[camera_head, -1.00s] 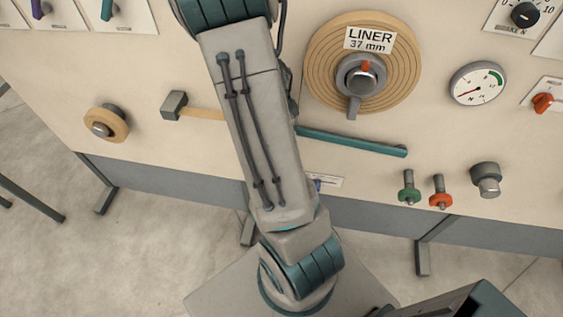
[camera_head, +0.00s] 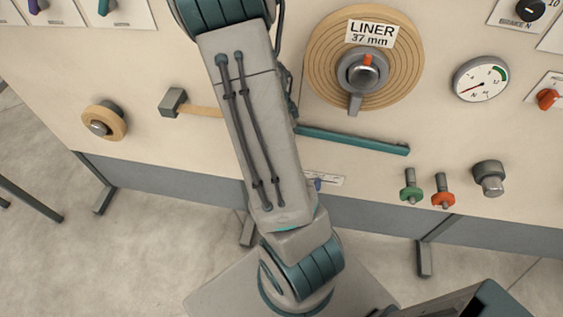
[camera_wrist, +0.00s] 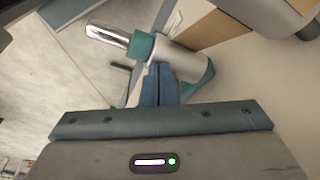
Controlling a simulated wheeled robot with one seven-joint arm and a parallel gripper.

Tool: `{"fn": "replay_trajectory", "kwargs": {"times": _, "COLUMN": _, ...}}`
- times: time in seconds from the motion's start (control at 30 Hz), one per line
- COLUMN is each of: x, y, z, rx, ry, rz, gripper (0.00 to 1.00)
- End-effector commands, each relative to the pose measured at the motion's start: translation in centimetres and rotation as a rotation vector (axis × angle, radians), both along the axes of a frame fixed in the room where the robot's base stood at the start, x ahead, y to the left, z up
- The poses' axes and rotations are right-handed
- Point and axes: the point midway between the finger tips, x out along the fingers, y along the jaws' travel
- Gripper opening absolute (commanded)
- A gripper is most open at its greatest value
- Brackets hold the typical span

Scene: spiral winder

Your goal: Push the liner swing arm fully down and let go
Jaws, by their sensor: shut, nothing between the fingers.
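In the head view a teal bar (camera_head: 355,140) slopes slightly down to the right below the liner roll (camera_head: 318,75); its left end is hidden behind my arm. It appears to be the liner swing arm. In the wrist view a grey cylinder (camera_wrist: 185,64) with teal ends and a chrome rod (camera_wrist: 106,35) lies just beyond my gripper (camera_wrist: 160,72); it may be the swing arm's end. My gripper is shut and empty, its fingertips overlapping the cylinder in the picture. Whether they touch it I cannot tell. My arm hides the gripper in the head view.
A grey block (camera_head: 173,101) on a tan strip and a small tan roll (camera_head: 98,122) are on the panel at left. A dial (camera_head: 481,79), green knob (camera_head: 411,192), red knob (camera_head: 443,198) and grey knob (camera_head: 489,180) are at right. Open floor shows below the panel.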

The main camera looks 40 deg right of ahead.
Motion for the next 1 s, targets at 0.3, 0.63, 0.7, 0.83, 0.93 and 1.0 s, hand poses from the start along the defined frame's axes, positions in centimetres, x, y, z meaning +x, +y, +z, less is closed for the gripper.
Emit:
{"fn": "replay_trajectory", "kwargs": {"times": 0.3, "x": 0.0, "y": 0.0, "z": -1.8, "rx": 0.0, "ry": 0.001, "rz": 0.0, "gripper": 0.0}}
{"fn": "replay_trajectory", "kwargs": {"times": 0.63, "x": -0.1, "y": 0.0, "z": -3.5, "rx": 0.001, "ry": 0.002, "rz": 0.0, "gripper": 0.0}}
{"fn": "replay_trajectory", "kwargs": {"times": 0.7, "x": -0.1, "y": 0.0, "z": -3.8, "rx": 0.001, "ry": 0.002, "rz": 0.0, "gripper": 0.0}}
{"fn": "replay_trajectory", "kwargs": {"times": 0.83, "x": -0.1, "y": 0.0, "z": -4.5, "rx": 0.001, "ry": 0.002, "rz": 0.0, "gripper": 0.0}}
{"fn": "replay_trajectory", "kwargs": {"times": 0.93, "x": -0.1, "y": 0.0, "z": -5.0, "rx": 0.001, "ry": 0.002, "rz": 0.0, "gripper": 0.0}}
{"fn": "replay_trajectory", "kwargs": {"times": 1.0, "x": -0.1, "y": 0.0, "z": -5.4, "rx": 0.001, "ry": 0.002, "rz": -0.001, "gripper": 0.0}}
